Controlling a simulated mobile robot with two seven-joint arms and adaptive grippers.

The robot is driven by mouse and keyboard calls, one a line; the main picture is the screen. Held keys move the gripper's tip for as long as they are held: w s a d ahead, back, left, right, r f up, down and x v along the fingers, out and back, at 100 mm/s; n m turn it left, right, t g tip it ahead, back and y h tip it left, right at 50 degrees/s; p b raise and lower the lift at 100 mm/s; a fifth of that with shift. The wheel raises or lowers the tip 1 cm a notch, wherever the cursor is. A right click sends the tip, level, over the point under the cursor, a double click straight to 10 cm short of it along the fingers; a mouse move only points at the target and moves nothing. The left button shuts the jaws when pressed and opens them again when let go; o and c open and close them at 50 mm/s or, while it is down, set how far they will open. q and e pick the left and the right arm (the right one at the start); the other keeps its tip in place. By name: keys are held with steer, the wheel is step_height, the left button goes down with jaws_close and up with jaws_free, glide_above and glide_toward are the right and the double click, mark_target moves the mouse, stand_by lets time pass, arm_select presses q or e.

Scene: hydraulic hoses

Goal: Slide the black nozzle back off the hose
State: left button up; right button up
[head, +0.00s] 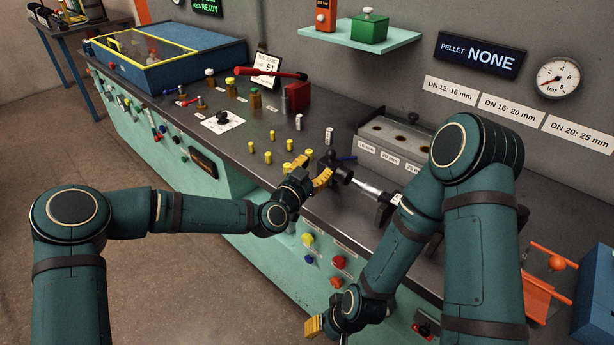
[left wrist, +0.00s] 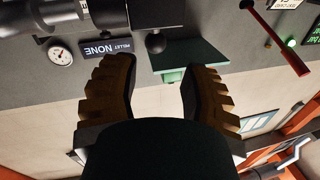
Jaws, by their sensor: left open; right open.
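The black nozzle (head: 343,176) is above the front part of the bench, at the end of a pale, silvery hose end (head: 367,188). The hose end runs down right to a dark holder (head: 386,206). My left gripper (head: 311,174) is open just left of the nozzle, its yellow fingers close to it; I cannot tell whether they touch. In the left wrist view its fingers (left wrist: 158,75) are apart with nothing between them. A dark ball-ended knob (left wrist: 155,43) shows beyond the fingertips. My right gripper (head: 315,326) is open, low in front of the bench, partly hidden.
Several small yellow-topped pieces (head: 268,157) stand on the bench left of my left gripper. A grey block with labelled slots (head: 400,137) is behind the hose. A red-handled lever tool (head: 272,73) and a blue case (head: 165,65) are farther back.

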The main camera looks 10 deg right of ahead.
arm_select(q)
steer(key=shift+v, duration=1.95)
steer(key=shift+f, duration=0.1)
steer(key=s+a+f+n+g+y, duration=0.25)
steer(key=s+f, duration=0.25)
steer(key=f, duration=0.3)
steer(key=s+a+f+n+g+y, duration=0.1)
steer(key=s+a+f+n+g, duration=0.1)
steer(key=s+a+f+g, duration=0.35)
steer(key=s+a+f+n+g+y, duration=0.2)
steer(key=s+a+f, duration=0.3)
steer(key=s, duration=0.3)
steer(key=s+a+f+n+g+y, duration=0.2)
steer(key=s+a+f+n, duration=0.3)
steer(key=s+a+f, duration=0.1)
steer(key=shift+s+a+f, duration=0.3)
steer(key=shift+s+a, duration=0.35)
steer(key=shift+s, duration=0.55)
